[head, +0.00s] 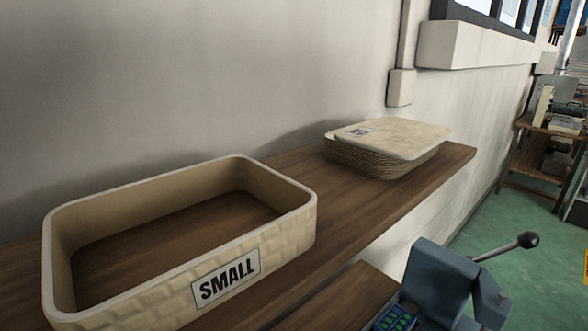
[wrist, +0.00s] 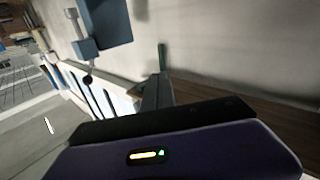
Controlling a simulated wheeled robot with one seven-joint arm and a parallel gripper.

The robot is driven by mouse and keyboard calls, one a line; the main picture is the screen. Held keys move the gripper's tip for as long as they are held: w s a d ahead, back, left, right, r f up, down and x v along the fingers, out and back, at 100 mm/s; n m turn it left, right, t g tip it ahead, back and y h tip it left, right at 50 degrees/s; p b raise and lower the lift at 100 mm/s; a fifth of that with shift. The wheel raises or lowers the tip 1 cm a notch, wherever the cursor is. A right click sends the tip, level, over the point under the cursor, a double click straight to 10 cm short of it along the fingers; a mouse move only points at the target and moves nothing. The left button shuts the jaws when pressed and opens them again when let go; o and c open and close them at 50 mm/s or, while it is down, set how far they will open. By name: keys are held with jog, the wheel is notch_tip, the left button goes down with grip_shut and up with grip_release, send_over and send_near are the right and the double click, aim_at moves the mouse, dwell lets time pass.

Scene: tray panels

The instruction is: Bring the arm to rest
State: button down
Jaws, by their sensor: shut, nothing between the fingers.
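My gripper (wrist: 161,66) shows in the wrist view as narrow grey fingers with a green tip, rising from a dark body at the bottom. The fingers are together and nothing is held. They point toward a pale wall, apart from anything I can make out. The gripper and arm are not in the head view.
A beige tray frame labelled SMALL (head: 180,282) sits on a wooden shelf (head: 330,215); its inside is empty. A stack of beige panels (head: 385,150) lies farther along. A blue-grey machine (head: 440,280) with a ball-ended lever stands at lower right. Green floor lies beyond.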

jog(key=s+f+g, duration=0.2)
jog(key=s+f, duration=0.1)
jog(key=s, duration=0.5)
jog(key=s+a+f+m+g, duration=0.1)
jog(key=s+f, duration=0.3)
jog(key=s, duration=0.4)
jog(key=shift+f+g, duration=0.25)
jog(key=shift+g, duration=0.25)
jog(key=shift+a, duration=0.1)
